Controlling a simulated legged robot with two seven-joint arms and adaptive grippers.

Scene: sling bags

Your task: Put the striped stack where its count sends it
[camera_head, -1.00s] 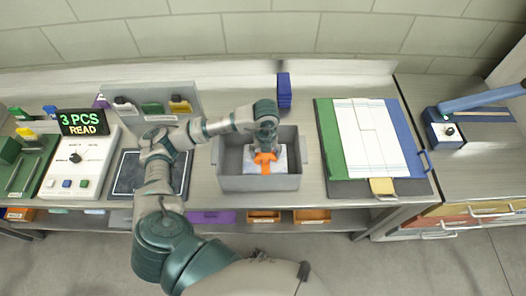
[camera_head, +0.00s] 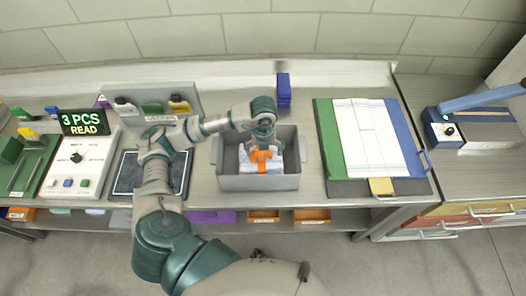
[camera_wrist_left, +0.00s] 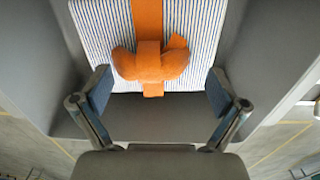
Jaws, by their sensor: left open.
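The striped stack (camera_head: 246,164), white with thin blue stripes and an orange tie (camera_head: 262,158) around it, sits in the grey bin (camera_head: 262,183). In the left wrist view the stack (camera_wrist_left: 104,30) fills the top middle, with an orange bow (camera_wrist_left: 150,62) facing me. My left gripper (camera_head: 264,138) is right over the stack in the head view. In the left wrist view my gripper (camera_wrist_left: 158,88) is open, its fingers spread to both sides of the stack's near edge, the bow between them. The display (camera_head: 85,122) reads "3 PCS READ". My right gripper is not seen.
A dark pad (camera_head: 150,174) lies left of the bin, beside a dial panel (camera_head: 78,165). A board with green, white and blue strips (camera_head: 370,140) lies to the right. A blue stack (camera_head: 284,90) stands behind the bin. Labelled orange and purple bins sit on the shelf below.

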